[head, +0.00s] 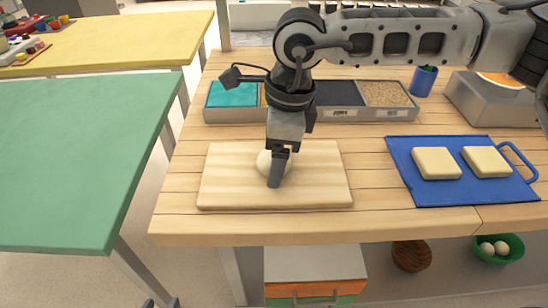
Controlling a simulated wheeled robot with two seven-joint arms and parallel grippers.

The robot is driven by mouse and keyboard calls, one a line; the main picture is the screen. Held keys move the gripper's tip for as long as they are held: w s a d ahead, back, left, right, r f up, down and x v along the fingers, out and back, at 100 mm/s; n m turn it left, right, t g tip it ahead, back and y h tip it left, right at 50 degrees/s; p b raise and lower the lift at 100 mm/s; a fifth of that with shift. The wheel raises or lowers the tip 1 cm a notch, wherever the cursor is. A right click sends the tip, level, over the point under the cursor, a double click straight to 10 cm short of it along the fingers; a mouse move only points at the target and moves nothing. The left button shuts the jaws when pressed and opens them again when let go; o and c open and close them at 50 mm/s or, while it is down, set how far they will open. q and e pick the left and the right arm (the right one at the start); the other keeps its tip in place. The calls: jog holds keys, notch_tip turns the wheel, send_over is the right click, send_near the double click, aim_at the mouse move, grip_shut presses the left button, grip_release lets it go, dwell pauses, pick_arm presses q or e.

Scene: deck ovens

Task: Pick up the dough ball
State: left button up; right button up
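The pale, round dough ball (262,163) is on the light wooden board (325,182) in the middle of the wooden worktop. The other finger is hidden, and I cannot tell whether the fingers press on the ball. No gap between ball and board is visible.
Behind the board is a grey tray (240,117) of ingredient compartments. A blue cup (423,81) and a grey metal box (490,100) stand at the back right. To the right, a blue tray (450,195) holds two pale blocks. A green table (75,160) is left, across a gap.

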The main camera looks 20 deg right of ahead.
jog(key=c, duration=1.1)
